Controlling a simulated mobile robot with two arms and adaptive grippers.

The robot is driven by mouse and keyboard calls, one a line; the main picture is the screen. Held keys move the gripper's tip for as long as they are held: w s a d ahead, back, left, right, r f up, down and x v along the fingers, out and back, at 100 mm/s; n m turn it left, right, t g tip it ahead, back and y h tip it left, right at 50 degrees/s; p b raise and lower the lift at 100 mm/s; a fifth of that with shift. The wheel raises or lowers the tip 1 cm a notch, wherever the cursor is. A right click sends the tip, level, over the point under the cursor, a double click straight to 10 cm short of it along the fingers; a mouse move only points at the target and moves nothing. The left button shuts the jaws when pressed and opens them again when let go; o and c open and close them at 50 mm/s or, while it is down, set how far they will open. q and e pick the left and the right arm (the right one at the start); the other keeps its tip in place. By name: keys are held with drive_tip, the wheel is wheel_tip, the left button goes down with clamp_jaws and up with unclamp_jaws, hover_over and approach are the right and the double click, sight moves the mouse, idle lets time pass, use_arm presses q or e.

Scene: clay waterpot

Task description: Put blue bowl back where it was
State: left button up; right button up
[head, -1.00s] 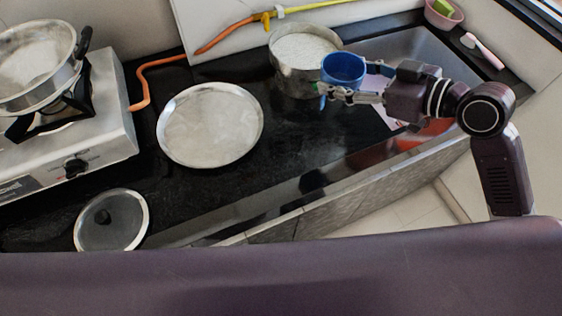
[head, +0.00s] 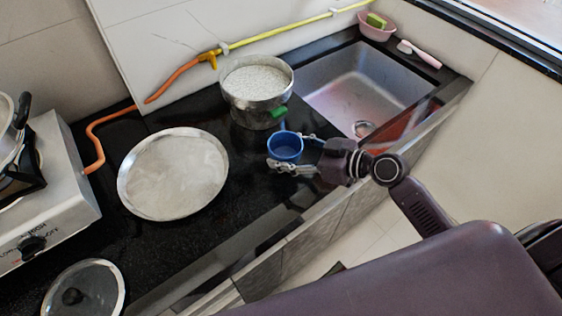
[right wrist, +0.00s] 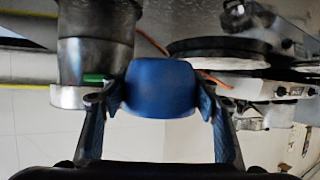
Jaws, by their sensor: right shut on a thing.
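The small blue bowl (head: 285,147) is between the fingers of my right gripper (head: 292,154), over the black counter just in front of the metal pot. In the right wrist view the bowl (right wrist: 160,88) sits between the two fingertips of the right gripper (right wrist: 160,100), one finger on each side. The gripper is shut on it. The bowl looks upright and empty in the head view. I cannot tell whether its base touches the counter. My left gripper is not in view.
The metal pot (head: 257,98) with white contents stands behind the bowl. A round metal plate (head: 172,174) lies to the left, and a lid (head: 84,293) lies front left. The sink (head: 365,85) is at right. Dark counter between plate and bowl is clear.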

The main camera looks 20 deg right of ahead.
drive_tip(key=f, duration=0.4)
drive_tip(key=shift+d+f, duration=0.2)
drive_tip(key=shift+d, duration=0.05)
drive_tip(key=shift+a, duration=0.1)
drive_tip(key=shift+f+b, duration=0.35)
drive_tip(key=shift+b, duration=0.2)
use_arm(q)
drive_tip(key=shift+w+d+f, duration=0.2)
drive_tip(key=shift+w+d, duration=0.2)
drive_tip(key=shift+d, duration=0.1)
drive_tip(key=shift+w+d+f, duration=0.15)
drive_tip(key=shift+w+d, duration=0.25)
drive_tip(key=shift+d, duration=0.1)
use_arm(e)
drive_tip(key=o, duration=1.2)
drive_tip(key=shift+r, duration=0.1)
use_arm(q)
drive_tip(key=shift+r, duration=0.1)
use_arm(e)
drive_tip(key=shift+o, duration=0.2)
drive_tip(key=shift+r, duration=0.1)
